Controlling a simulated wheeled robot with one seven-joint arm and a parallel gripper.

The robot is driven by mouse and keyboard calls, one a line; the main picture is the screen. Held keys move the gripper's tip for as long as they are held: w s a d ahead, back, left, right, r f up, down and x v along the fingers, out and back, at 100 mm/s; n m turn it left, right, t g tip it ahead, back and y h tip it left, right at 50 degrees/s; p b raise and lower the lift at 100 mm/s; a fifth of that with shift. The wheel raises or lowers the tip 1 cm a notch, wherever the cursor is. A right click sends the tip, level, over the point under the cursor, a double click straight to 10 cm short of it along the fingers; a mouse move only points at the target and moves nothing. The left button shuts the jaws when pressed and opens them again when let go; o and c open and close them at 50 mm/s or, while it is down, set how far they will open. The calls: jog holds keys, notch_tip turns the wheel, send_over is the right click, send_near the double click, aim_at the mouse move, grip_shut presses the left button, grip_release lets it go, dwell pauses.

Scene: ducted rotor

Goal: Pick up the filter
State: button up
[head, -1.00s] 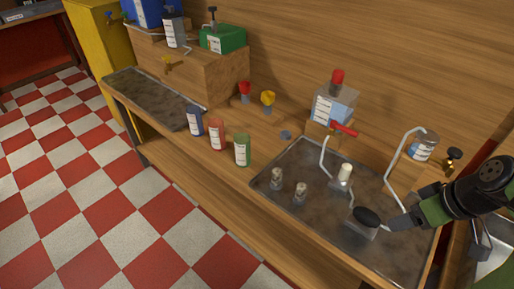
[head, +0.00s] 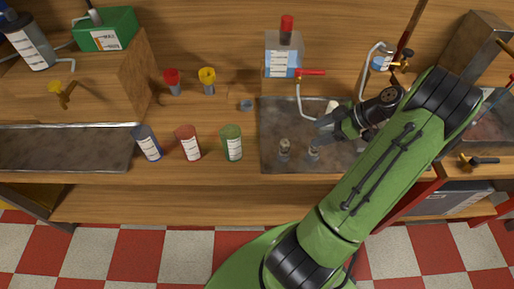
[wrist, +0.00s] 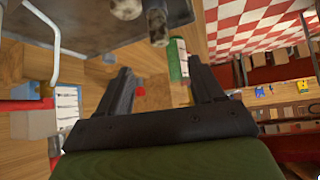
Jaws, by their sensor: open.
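I cannot tell for certain which thing is the filter. Two small pale cylindrical pieces, a left one (head: 284,149) and a right one (head: 313,152), stand on the dark metal tray (head: 272,112). A white-topped piece (head: 333,105) stands farther back, partly hidden by my gripper. My gripper (head: 322,129) is over the tray, close to the right small piece, open and with nothing between its fingers. In the wrist view my gripper (wrist: 161,82) shows its two fingers spread. The small pieces show at the top edge there, one (wrist: 127,8) beside the other (wrist: 157,24).
Blue (head: 147,143), red (head: 188,142) and green (head: 232,142) labelled jars stand left of the tray. A second bent pipe (head: 365,72) rises at right. The counter between jars and tray is narrow.

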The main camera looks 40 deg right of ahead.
aim_at(290, 144)
jog(key=b+x, duration=0.1)
jog(key=x, duration=1)
jog(key=shift+f+b, duration=0.15)
jog(key=shift+b, duration=0.25)
jog(key=x, duration=0.4)
jog(key=shift+w+a+f, duration=0.15)
jog(key=shift+w, duration=0.25)
jog(key=c, duration=1.1)
jog(key=shift+o, duration=0.2)
jog(key=shift+r, duration=0.2)
